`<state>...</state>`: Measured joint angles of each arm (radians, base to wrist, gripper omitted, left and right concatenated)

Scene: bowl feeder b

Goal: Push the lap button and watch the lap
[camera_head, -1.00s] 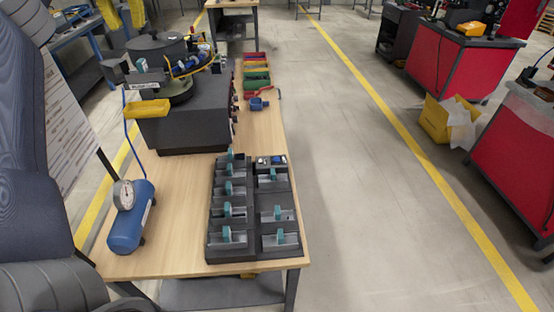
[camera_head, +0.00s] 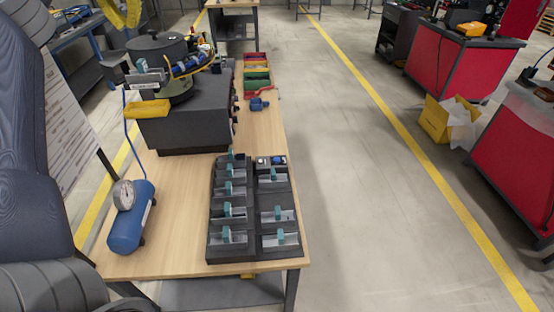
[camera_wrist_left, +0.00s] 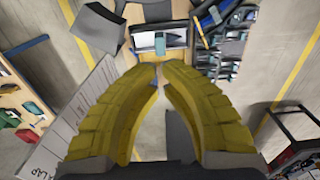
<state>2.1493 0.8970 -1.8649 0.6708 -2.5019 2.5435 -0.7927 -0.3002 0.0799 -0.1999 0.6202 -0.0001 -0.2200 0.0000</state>
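The dark round bowl feeder (camera_head: 157,45) stands on a grey housing (camera_head: 190,120) at the table's left rear. A small box with a blue round top (camera_head: 278,160) sits at the rear of the black part tray; I cannot tell whether it is the lap button. My left gripper (camera_head: 128,25) has yellow fingers and shows at the top left, high behind the bowl. In the left wrist view its fingertips (camera_wrist_left: 160,78) are close together, with a sliver of space and nothing held. A pale panel in that view carries the word LAP (camera_wrist_left: 42,146). My right gripper is out of view.
The black tray (camera_head: 248,215) holds several teal-topped parts in the table's front half. A blue air tank with a gauge (camera_head: 131,220) lies at the front left. Coloured bins (camera_head: 256,75) stand behind. A yellow tray (camera_head: 148,108) juts from the feeder.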

